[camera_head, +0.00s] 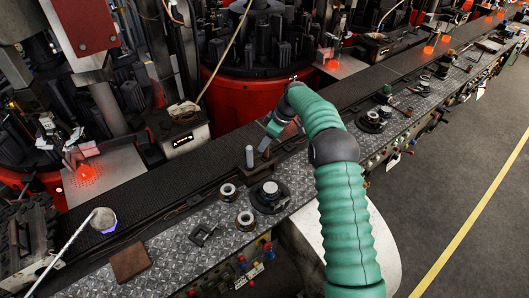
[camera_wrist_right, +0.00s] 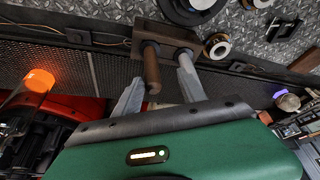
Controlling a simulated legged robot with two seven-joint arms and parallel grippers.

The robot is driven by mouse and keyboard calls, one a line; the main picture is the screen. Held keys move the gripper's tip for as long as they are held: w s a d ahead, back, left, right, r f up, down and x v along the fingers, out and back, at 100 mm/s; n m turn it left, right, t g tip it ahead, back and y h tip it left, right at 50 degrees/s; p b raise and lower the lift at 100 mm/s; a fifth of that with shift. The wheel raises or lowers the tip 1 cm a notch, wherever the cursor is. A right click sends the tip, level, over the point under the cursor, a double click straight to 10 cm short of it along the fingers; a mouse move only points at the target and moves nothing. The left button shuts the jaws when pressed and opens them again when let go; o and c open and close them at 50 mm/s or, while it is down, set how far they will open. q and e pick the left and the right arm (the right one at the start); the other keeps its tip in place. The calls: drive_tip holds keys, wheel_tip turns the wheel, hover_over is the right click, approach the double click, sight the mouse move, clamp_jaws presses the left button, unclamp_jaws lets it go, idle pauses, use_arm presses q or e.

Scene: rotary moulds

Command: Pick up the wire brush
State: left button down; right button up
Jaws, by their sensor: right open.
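A dark wooden block (camera_wrist_right: 118,39) at the bench's inner edge holds upright cylindrical pieces. A brown, handle-like cylinder (camera_wrist_right: 152,68) stands out of it toward my right wrist camera; it may be the wire brush, but no bristles show. My right gripper (camera_wrist_right: 160,90) is open, with a finger on either side of this cylinder, and does not visibly grip it. In the head view my right gripper (camera_head: 266,138) points down over the block, beside a grey upright cylinder (camera_head: 249,157). My left gripper is not in view.
The diamond-plate bench (camera_head: 170,255) carries metal rings (camera_head: 245,221), a round black fixture (camera_head: 269,196), a square frame (camera_head: 203,234) and a brown pad (camera_head: 130,262). A dark belt runs behind it. Orange glowing pieces (camera_head: 86,172) sit beyond, near red rotary machines (camera_head: 228,98).

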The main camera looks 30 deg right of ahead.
sight(263, 156)
drive_tip(key=shift+w+f, duration=0.1)
drive_tip(key=shift+f, duration=0.4)
drive_tip(key=w+f, duration=0.1)
drive_tip(key=f, duration=0.1)
drive_tip(key=w+f+p, duration=0.1)
drive_tip(key=f, duration=0.1)
drive_tip(key=d+f+p, duration=0.1)
drive_tip(key=shift+w+f, duration=0.4)
drive_tip(key=shift+a+f, duration=0.1)
drive_tip(key=shift+s+a+r, duration=0.15)
drive_tip(key=shift+a+r, duration=0.1)
drive_tip(key=shift+a, duration=0.2)
drive_tip(key=c, duration=0.3)
drive_tip(key=shift+c, duration=1.2)
drive_tip(key=c, duration=0.5)
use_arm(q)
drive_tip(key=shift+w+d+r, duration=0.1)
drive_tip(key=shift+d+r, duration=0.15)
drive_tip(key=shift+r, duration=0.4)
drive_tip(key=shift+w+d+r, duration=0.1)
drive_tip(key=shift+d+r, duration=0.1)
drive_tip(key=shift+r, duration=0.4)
use_arm(e)
drive_tip(key=shift+d+f, duration=0.1)
drive_tip(key=shift+d, duration=0.1)
clamp_jaws()
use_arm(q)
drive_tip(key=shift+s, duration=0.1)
